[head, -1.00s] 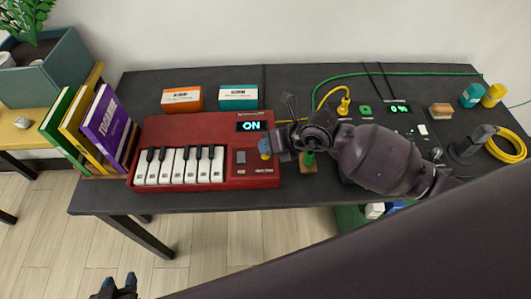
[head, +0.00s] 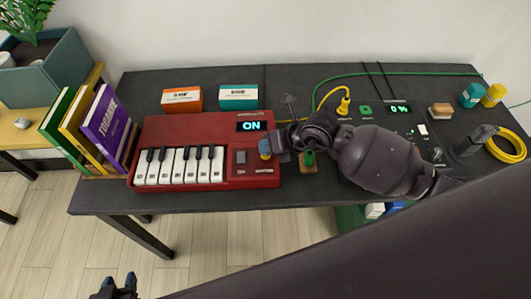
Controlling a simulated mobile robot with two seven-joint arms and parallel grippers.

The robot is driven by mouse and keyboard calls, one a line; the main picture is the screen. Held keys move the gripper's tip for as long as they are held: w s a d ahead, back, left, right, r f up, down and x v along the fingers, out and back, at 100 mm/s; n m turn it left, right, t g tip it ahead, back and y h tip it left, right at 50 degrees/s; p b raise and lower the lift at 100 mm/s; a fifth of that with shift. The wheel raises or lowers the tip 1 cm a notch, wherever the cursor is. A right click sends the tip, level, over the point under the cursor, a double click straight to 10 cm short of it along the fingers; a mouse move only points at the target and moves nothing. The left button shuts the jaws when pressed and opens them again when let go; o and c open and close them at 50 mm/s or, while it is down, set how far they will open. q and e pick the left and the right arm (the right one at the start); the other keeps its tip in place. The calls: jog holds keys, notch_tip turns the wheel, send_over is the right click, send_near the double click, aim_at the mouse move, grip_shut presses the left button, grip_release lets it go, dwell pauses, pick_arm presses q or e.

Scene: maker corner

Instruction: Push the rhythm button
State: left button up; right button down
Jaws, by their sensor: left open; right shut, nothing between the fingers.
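A red toy keyboard (head: 190,126) with white and black keys stands on the dark table. Its small display (head: 252,126) reads ON. My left gripper (head: 116,284) is open, low at the bottom left, away from the table.
Several books (head: 103,128) stand left of the keyboard. An orange box (head: 181,99) and a teal box (head: 238,97) lie behind it. Cables, a black device with a percent display (head: 398,108) and small blocks fill the right side.

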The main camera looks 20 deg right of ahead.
jog(key=shift+f, duration=0.35)
pick_arm(q)
jog(key=shift+r, duration=0.1)
pick_arm(e)
jog(key=shift+r, duration=0.1)
pick_arm(q)
jog(key=shift+w+r+p, duration=0.2)
jog(key=shift+r+p, duration=0.35)
jog(key=shift+r, duration=0.15)
pick_arm(e)
jog(key=shift+r, duration=0.35)
jog(key=shift+r+p, duration=2.8)
jog(key=shift+r, duration=0.3)
pick_arm(q)
notch_tip(320, 180, up, 8)
jog(key=w, duration=0.1)
jog(key=shift+w+f+t, duration=0.25)
jog(key=shift+t, duration=0.15)
pick_arm(e)
jog(key=shift+f, duration=0.1)
